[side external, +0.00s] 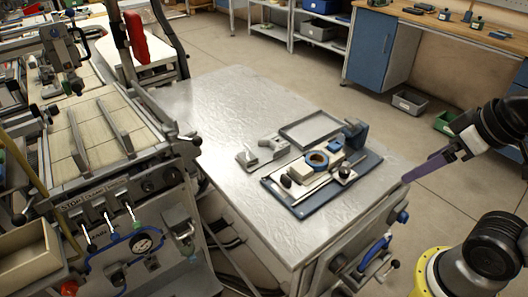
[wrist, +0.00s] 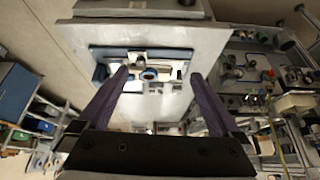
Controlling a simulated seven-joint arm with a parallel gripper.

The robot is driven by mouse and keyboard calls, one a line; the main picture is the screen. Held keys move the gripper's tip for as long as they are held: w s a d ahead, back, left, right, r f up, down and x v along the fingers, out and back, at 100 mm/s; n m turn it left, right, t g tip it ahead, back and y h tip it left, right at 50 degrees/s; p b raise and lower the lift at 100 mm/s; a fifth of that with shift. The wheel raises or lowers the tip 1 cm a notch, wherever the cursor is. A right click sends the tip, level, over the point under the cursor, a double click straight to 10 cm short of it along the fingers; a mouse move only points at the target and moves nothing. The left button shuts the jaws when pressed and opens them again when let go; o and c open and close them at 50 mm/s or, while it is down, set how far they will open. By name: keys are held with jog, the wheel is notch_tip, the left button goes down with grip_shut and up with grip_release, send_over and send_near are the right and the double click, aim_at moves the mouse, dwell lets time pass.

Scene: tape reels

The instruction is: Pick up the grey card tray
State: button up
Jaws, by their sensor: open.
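The grey card tray (side external: 311,130) is a shallow, rimmed rectangle lying flat on the metal-topped bench, behind the reel fixture in the side view. It looks empty. I cannot make it out surely in the wrist view. My gripper (side external: 405,179) is at the right, beyond the bench's right edge, raised and well apart from the tray. In the wrist view my gripper (wrist: 158,74) has its two purple fingers spread wide with nothing held between them.
A blue base (side external: 303,208) carries the fixture with a ringed reel (side external: 317,160), close to the tray. A blue bracket (side external: 355,133) stands at the tray's right. Grey metal pieces (side external: 262,151) lie to its left. The bench's left part (side external: 205,115) is clear.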

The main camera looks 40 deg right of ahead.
jog(key=w+a+r+m+y, duration=0.2)
jog(key=w+a+r+m, duration=0.1)
jog(key=w+r+m, duration=0.85)
jog(key=m+g+y, duration=0.3)
jog(key=m+g, duration=0.3)
send_over(249, 154)
jog(key=d, duration=0.3)
notch_tip(249, 154, down, 28)
jog(key=shift+a+r, duration=0.1)
jog(key=shift+a, duration=0.05)
jog(key=shift+h, duration=0.3)
jog(key=shift+x, duration=3.1)
grip_shut()
